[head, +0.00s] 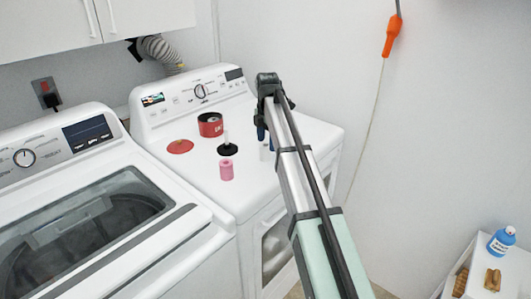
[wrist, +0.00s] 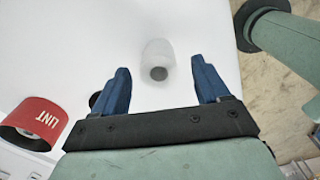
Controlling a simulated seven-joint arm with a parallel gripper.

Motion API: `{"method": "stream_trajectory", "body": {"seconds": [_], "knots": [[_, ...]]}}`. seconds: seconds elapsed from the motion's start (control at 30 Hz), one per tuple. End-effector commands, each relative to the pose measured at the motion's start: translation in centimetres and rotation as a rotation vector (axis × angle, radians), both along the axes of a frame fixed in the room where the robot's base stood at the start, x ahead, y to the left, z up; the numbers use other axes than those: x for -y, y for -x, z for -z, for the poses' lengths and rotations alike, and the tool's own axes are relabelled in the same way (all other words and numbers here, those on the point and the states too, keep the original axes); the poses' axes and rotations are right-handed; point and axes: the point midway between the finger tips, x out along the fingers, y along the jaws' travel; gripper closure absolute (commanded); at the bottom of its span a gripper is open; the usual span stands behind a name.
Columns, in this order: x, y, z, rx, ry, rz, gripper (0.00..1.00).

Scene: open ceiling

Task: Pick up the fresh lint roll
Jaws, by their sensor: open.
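A white roll (wrist: 157,53) with a dark core stands on the white dryer top in the wrist view. My gripper (wrist: 160,68) is open, its two blue fingers apart on either side of the roll in the picture, with nothing held. I cannot tell the height gap. In the head view my arm covers most of this spot; a small pale piece (head: 263,152) beside a blue finger may be the roll. A pink roll (head: 226,170) stands on the dryer, left of my gripper. I see no label saying which roll is fresh.
A red can (head: 210,124), marked LINT in the wrist view (wrist: 36,124), stands open on the dryer (head: 190,160). A red disc (head: 180,146) and a black-based stand (head: 228,149) with a pale post are nearby. A washer (head: 100,215) is at left.

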Motion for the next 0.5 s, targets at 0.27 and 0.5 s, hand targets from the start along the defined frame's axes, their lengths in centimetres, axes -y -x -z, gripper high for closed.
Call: {"method": "stream_trajectory", "body": {"seconds": [0.27,0.5], "knots": [[-0.4,0.1,2.3,-0.002,0.0,0.0,0.25],[-0.5,0.1,5.0,-0.001,0.0,0.0,0.25]]}}
